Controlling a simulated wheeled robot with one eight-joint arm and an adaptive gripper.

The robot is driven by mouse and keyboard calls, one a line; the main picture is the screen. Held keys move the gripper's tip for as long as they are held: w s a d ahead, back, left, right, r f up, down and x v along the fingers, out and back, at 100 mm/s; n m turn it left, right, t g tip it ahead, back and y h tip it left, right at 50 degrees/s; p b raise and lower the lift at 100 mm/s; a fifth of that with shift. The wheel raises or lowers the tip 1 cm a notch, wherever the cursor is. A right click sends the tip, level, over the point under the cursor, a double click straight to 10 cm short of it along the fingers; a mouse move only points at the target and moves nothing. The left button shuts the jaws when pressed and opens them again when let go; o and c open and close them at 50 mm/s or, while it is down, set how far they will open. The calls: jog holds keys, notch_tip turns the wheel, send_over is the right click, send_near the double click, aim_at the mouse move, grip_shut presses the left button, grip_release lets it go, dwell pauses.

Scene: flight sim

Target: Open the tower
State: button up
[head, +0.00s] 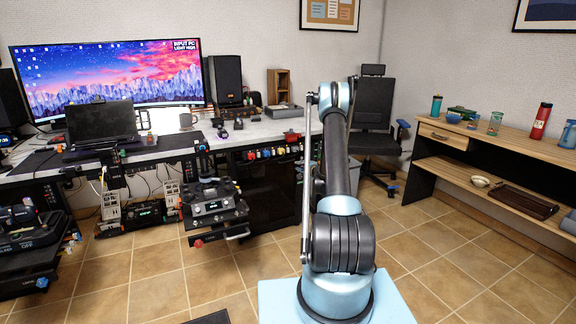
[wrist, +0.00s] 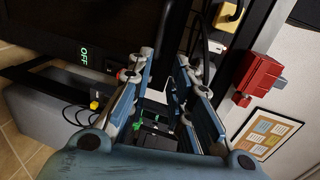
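A glossy black box-like unit (head: 272,192) stands under the right part of the desk in the head view and looks like the tower; I cannot be sure. A dark panel (wrist: 55,22) lies left of the fingers, beside a green OFF display (wrist: 84,55). Black and green parts show beyond and between the fingers. My gripper is mostly hidden behind my arm in the head view.
A desk (head: 262,130) with a wide monitor (head: 110,75) runs along the back wall. An office chair (head: 372,105) stands behind my arm. A wooden shelf unit (head: 455,170) is at right. A red box (wrist: 258,78) is right of my fingers. Tiled floor is free in front.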

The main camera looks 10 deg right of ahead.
jog(key=x, duration=1.7)
jog(key=shift+w+f, duration=0.2)
jog(key=shift+w, duration=0.05)
grip_shut()
